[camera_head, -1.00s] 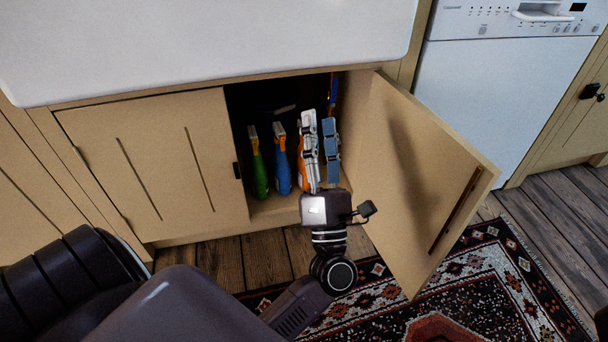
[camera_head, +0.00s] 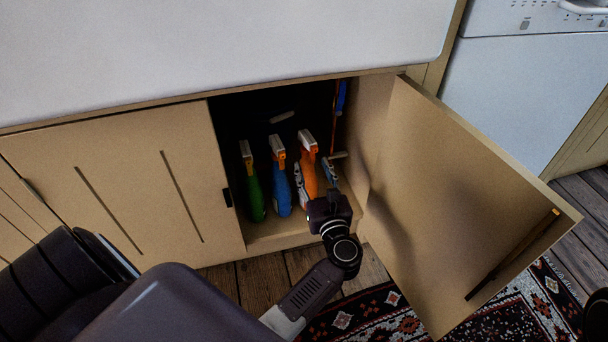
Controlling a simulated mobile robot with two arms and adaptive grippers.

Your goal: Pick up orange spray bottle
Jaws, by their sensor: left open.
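The orange spray bottle (camera_head: 309,166) stands upright inside the open cupboard, rightmost of three spray bottles, with a white and orange head. My left gripper (camera_head: 315,180) is low at the cupboard opening, in front of this bottle. Its fingers are open and spread apart, one to the left and one to the right of the bottle's lower body as seen here. I cannot tell whether they touch it. The wrist hides the bottle's base. My right gripper is not in view.
A blue spray bottle (camera_head: 281,180) stands close to the left finger, and a green spray bottle (camera_head: 254,185) stands further left. The open cupboard door (camera_head: 450,190) is to the right of my arm. The counter edge (camera_head: 290,82) is above the opening.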

